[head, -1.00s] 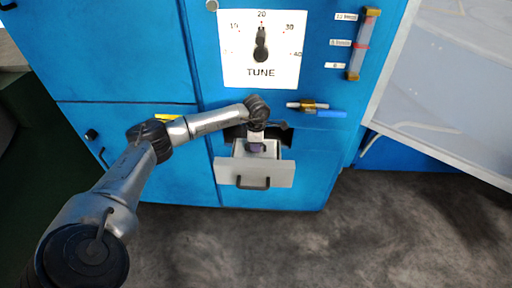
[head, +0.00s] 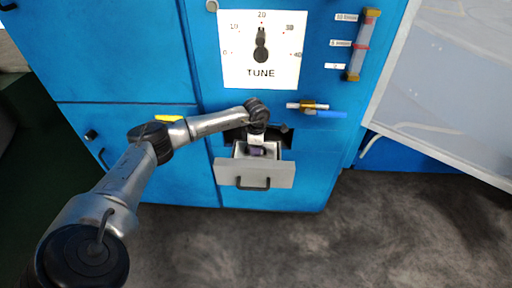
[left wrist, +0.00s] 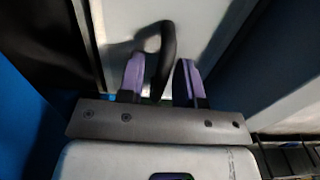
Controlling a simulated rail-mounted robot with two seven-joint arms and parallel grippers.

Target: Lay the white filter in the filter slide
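The filter slide (head: 227,171) is a pale grey drawer, pulled out of the blue cabinet, with a black handle (head: 253,184) on its front. My left gripper (head: 256,153) is at the drawer's open top, behind its front panel in the head view. A dark loop like the handle (left wrist: 165,42) shows there against a pale panel. I cannot make out the white filter in either view. My right gripper is not in view.
A pale panelled surface (head: 450,85) stands at the right. The floor in front is clear.

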